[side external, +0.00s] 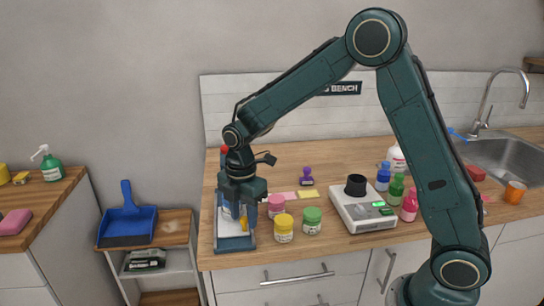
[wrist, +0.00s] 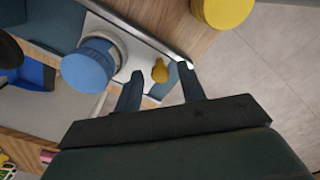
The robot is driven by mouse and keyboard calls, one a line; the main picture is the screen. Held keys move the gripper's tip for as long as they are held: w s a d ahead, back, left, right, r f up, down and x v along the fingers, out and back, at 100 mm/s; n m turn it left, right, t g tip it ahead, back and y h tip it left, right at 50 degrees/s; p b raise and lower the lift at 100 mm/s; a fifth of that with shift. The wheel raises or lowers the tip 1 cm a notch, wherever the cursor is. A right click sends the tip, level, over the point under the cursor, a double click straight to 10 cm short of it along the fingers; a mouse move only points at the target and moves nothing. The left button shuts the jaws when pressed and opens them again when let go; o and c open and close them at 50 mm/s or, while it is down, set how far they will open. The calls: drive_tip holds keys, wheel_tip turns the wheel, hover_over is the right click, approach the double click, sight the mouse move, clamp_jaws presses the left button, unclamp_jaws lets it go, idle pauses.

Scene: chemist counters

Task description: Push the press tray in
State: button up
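The blue press (side external: 222,165), with a red top, stands at the left end of the wooden counter, largely hidden behind my arm. Its pale tray (side external: 235,243) with a blue front edge lies low at the counter's front. In the wrist view the tray (wrist: 143,50) carries a blue-lidded white jar (wrist: 88,66) and has a small yellow knob (wrist: 160,72). My gripper (side external: 243,216) is low over the tray, pointing down. Its two fingers (wrist: 160,78) are spread, one on each side of the yellow knob; I cannot tell whether they touch it.
Pink, yellow (side external: 284,228) and green (side external: 312,220) lidded jars stand close right of the tray. A white device (side external: 362,208) and several bottles stand farther right. A blue dustpan (side external: 127,220) sits on a lower shelf at left, across a gap.

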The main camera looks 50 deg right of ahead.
clamp_jaws()
drive_tip(key=shift+w+d, duration=1.25)
drive_tip(key=shift+w, duration=0.05)
drive_tip(key=shift+o, duration=0.7)
unclamp_jaws()
wheel_tip(320, 180, up, 14)
